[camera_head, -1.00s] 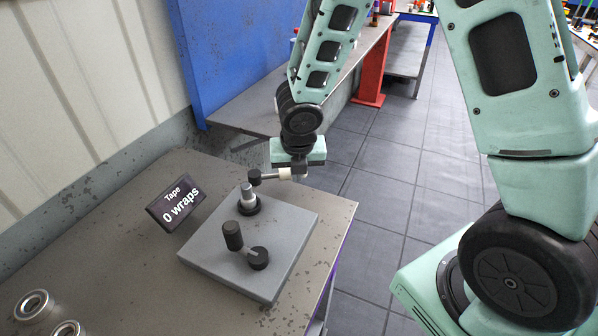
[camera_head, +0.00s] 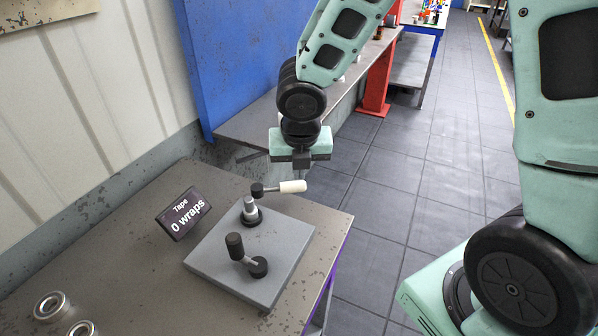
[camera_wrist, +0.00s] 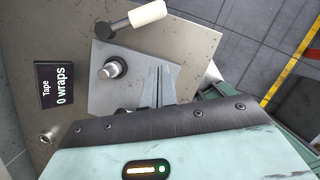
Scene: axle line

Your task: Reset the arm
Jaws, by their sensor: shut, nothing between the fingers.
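My gripper (camera_head: 301,170) hangs above the back right of a grey plate fixture (camera_head: 215,255) on the table. Its fingers are shut and empty; in the wrist view the gripper (camera_wrist: 158,72) shows as two fingers together over the plate. The white handle also shows in the wrist view (camera_wrist: 148,13).
A black sign (camera_head: 183,213) reads "Tape 0 wraps". Metal rings (camera_head: 52,307) lie at the table's (camera_head: 130,270) front left. A blue panel (camera_head: 230,60) and a bench with a red post (camera_head: 377,85) stand behind. The tiled floor to the right is open.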

